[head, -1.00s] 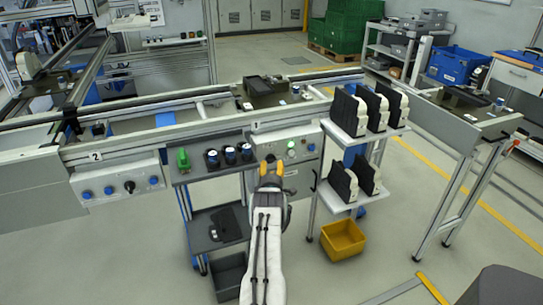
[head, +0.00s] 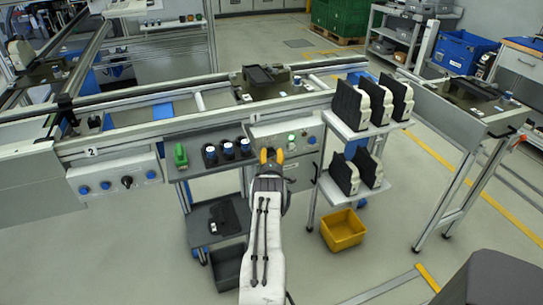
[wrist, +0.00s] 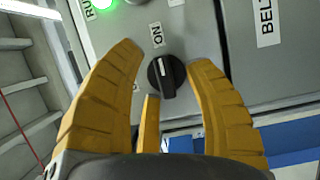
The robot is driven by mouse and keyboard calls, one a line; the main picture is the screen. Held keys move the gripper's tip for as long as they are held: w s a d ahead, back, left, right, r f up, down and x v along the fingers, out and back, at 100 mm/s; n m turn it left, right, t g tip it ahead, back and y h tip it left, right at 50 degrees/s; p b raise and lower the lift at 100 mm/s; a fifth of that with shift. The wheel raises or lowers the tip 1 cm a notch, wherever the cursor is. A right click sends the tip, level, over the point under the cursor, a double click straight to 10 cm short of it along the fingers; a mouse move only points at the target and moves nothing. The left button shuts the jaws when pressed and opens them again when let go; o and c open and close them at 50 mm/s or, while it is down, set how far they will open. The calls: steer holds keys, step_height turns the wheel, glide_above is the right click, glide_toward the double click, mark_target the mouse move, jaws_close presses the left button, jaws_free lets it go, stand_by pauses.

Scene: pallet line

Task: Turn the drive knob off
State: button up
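The drive knob (wrist: 166,75) is a black rotary knob on a grey panel, seen in the wrist view. Its white mark points up toward the label "ON" (wrist: 156,35). A green lamp (wrist: 106,2) near "RUN" is lit. My gripper (wrist: 165,57) is open, with its yellow fingers on both sides of the knob and a gap visible on each side. A third finger shows just below the knob. In the head view my gripper (head: 271,156) is in front of the panel (head: 306,132) under station 1 and hides the knob there.
Another panel (head: 115,176) labelled 2, with a black knob and blue buttons, is at the left. A grey shelf with blue-topped items (head: 228,150) stands left of my gripper. A rack with black-and-white parts (head: 372,101) stands close on the right, above a yellow bin (head: 342,230).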

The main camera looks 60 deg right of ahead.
jaws_close()
